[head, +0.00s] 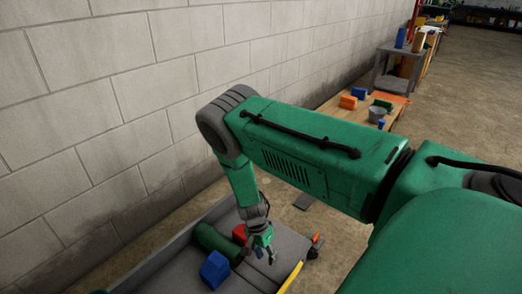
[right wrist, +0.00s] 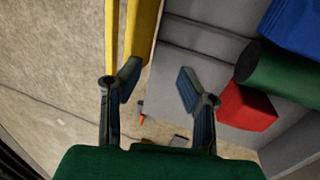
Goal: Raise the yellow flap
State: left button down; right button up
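The yellow flap (right wrist: 141,32) runs along the edge of a grey bin in the right wrist view. In the head view only a thin yellow strip (head: 291,279) of it shows at the bin's near right side. My right gripper (right wrist: 158,84) is open with nothing between its fingers. Its left fingertip is beside or over the end of the flap; contact cannot be told. In the head view the right gripper (head: 264,247) points down over the bin's right end. My left gripper is out of view.
The grey bin (head: 285,243) holds a blue block (head: 214,269), a green cylinder (head: 212,240) and a red block (head: 239,234). A block wall (head: 120,90) stands close behind. A wooden bench (head: 350,115) with small items is farther back. Open floor lies right of the bin.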

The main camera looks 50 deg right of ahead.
jog(key=shift+w+r, duration=0.65)
jog(key=shift+w, duration=0.2)
jog(key=v, duration=1.2)
